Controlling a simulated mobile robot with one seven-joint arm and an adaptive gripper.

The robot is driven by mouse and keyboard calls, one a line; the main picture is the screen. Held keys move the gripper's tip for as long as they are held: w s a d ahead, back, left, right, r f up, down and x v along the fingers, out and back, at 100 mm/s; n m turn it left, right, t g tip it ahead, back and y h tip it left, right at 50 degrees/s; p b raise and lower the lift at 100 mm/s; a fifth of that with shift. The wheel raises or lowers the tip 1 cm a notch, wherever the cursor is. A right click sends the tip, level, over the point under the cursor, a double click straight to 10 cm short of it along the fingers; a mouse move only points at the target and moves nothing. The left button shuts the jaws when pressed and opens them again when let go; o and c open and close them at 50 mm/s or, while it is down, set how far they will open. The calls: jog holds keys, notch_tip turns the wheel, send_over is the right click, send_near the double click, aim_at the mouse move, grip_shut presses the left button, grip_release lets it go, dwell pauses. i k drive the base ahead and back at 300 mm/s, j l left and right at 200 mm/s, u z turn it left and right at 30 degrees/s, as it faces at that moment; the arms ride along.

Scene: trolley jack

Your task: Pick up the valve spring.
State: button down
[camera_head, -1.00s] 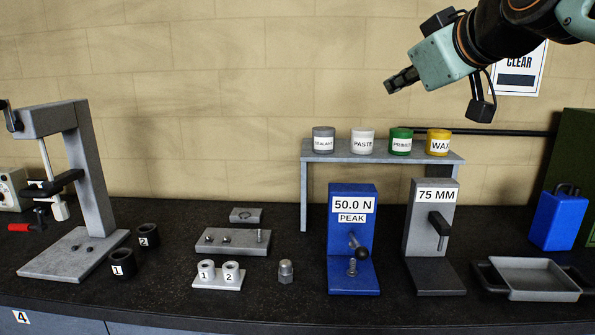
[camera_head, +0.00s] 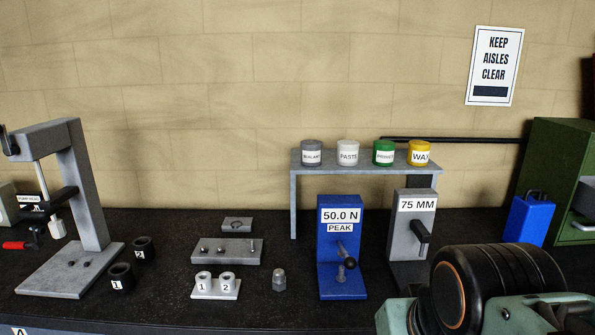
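I cannot make out a valve spring for certain. Small parts stand on a grey block (camera_head: 226,256) left of centre, too small to identify. A small dark ring-like piece (camera_head: 238,224) lies on a plate behind it. A small upright piece (camera_head: 341,274) stands on the foot of the blue 50.0 N PEAK stand (camera_head: 342,215), partly behind its handle; I cannot tell if it is a spring. My arm fills the lower right corner. My gripper's fingers do not show.
Left are a grey press (camera_head: 85,185) and two black cups, 1 (camera_head: 121,277) and 2 (camera_head: 144,248). A white two-cup holder (camera_head: 215,293) and domed grey part (camera_head: 279,280) sit centre front. A shelf (camera_head: 365,161) bears several jars. My arm blocks the 75 MM stand's (camera_head: 416,210) foot.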

aim_at(341, 273)
jog(key=z, duration=1.25)
jog(key=u, duration=1.25)
jog(key=i+z, duration=0.25)
jog(key=i, duration=0.15)
